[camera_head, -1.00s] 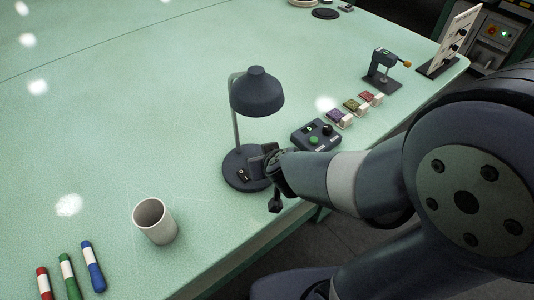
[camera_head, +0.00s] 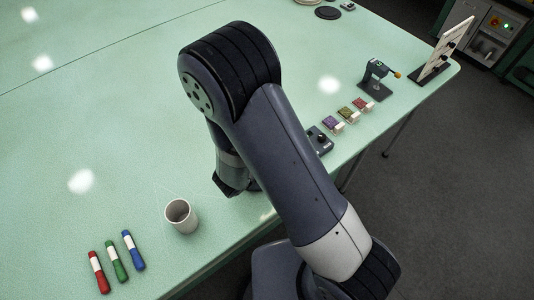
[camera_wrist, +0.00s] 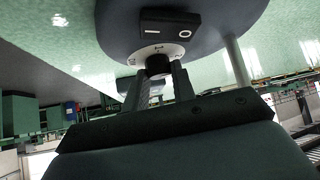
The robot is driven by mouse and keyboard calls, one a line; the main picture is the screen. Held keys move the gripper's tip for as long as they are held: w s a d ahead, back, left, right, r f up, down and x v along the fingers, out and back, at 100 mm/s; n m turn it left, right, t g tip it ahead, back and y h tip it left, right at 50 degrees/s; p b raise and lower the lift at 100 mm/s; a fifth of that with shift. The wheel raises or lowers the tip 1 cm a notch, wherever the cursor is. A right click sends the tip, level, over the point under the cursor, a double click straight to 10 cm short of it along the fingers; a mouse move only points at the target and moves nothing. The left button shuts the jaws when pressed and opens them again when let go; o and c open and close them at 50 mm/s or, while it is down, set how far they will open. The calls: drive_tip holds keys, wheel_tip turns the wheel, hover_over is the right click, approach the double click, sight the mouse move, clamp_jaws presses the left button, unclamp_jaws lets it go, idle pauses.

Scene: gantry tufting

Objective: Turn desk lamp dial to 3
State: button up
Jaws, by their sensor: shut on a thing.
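In the wrist view the desk lamp's dark round base (camera_wrist: 215,22) fills the top. It carries a rocker switch (camera_wrist: 169,23) marked with a line and a circle. Beside the switch is a white scale plate (camera_wrist: 156,50) whose small marks I cannot read surely. The dark dial knob (camera_wrist: 158,65) sits against this plate. My gripper (camera_wrist: 158,76) has one finger on each side of the knob and is shut on it. The dial's pointer is not clear. In the head view my arm hides the lamp and the dial.
In the head view a white cup (camera_head: 181,217) stands left of my arm. Red (camera_head: 98,272), green (camera_head: 116,262) and blue (camera_head: 133,250) markers lie front left. A control box (camera_head: 320,140) is right of my arm. The left of the green table (camera_head: 90,130) is mostly clear.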

drive_tip(key=m+p, duration=0.1)
drive_tip(key=m+g+h+p, duration=0.1)
drive_tip(key=p, duration=0.1)
drive_tip(key=m+h+p, duration=0.1)
drive_tip(key=shift+w+a+r+g+p, duration=0.15)
drive_tip(key=shift+r+g+p, duration=0.1)
drive_tip(key=shift+g+p, duration=0.15)
drive_tip(key=shift+w+f+m+g+h+p, duration=0.15)
drive_tip(key=shift+m+g+h+p, duration=0.2)
drive_tip(key=shift+m, duration=0.45)
drive_tip(key=shift+s+f+m+g+h+p, duration=0.15)
drive_tip(key=shift+m+g+p, duration=0.15)
drive_tip(key=shift+m+g, duration=0.4)
drive_tip(key=shift+w, duration=0.1)
drive_tip(key=o, duration=1)
drive_tip(key=shift+a+r, duration=0.1)
drive_tip(key=b+v, duration=0.2)
drive_tip(key=v, duration=0.8)
drive_tip(key=shift+a+r, duration=0.15)
drive_tip(key=shift+a, duration=0.1)
